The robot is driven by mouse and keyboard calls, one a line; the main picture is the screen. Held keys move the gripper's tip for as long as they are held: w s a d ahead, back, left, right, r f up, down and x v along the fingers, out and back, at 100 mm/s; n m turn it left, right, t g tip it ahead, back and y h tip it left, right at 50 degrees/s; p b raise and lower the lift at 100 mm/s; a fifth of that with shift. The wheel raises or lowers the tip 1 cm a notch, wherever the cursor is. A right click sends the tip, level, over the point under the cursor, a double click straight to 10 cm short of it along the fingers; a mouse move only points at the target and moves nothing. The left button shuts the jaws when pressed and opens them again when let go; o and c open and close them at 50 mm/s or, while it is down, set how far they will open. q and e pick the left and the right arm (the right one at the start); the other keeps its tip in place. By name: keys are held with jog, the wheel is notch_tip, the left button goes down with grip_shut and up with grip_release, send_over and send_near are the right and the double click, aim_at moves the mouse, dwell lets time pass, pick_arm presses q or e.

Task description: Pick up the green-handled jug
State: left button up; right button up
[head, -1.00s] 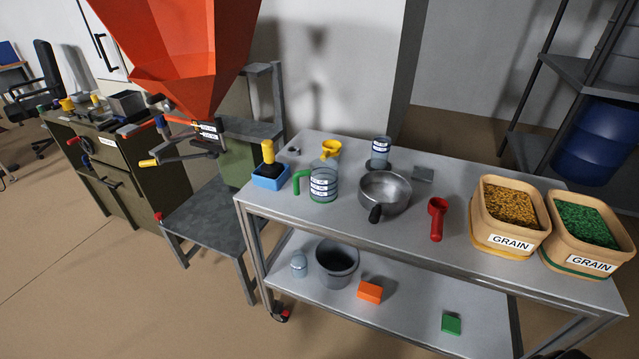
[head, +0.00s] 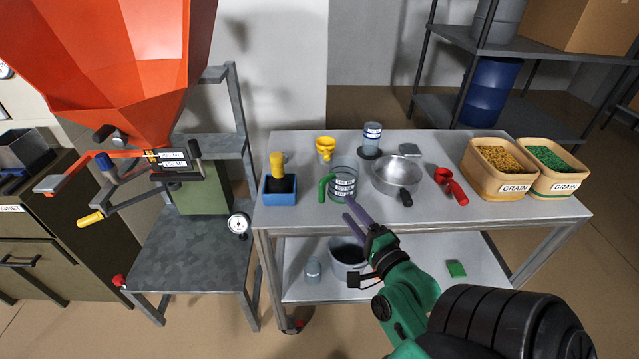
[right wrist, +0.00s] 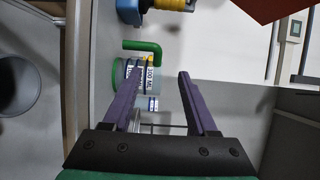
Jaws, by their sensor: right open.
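The green-handled jug (head: 343,185) is a clear measuring jug with a white label band. It stands upright near the front edge of the metal table's top (head: 430,213), its green handle pointing left in the head view. My right gripper (head: 354,212) is open and empty, its purple fingers reaching toward the jug from the front. In the right wrist view the jug (right wrist: 150,75) shows beyond the fingertips (right wrist: 157,80), partly behind the left finger, with the handle at the top. I cannot tell whether the fingers touch it. My left gripper is not in view.
A blue box (head: 279,191) with a yellow-handled tool stands left of the jug. A steel pan (head: 397,175) stands close on its right. A yellow funnel (head: 325,148) and a clear cup (head: 372,135) stand behind. A red scoop (head: 452,188) and grain bins (head: 497,182) are farther right.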

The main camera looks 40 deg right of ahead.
jog(key=p, duration=0.2)
send_near(331, 180)
jog(key=w, duration=0.2)
jog(key=shift+w+d+r, duration=0.1)
jog(key=shift+w+r, duration=0.2)
jog(key=shift+w, duration=0.1)
jog(key=x, duration=0.4)
jog(key=p+x, duration=0.1)
jog(key=x, duration=0.3)
jog(key=shift+d+f, duration=0.1)
jog(key=shift+f, duration=0.15)
jog(key=shift+w+f, duration=0.15)
jog(key=shift+c, duration=1.3)
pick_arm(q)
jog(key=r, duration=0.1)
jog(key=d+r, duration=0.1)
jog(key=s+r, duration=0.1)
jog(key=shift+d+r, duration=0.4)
pick_arm(e)
grip_shut()
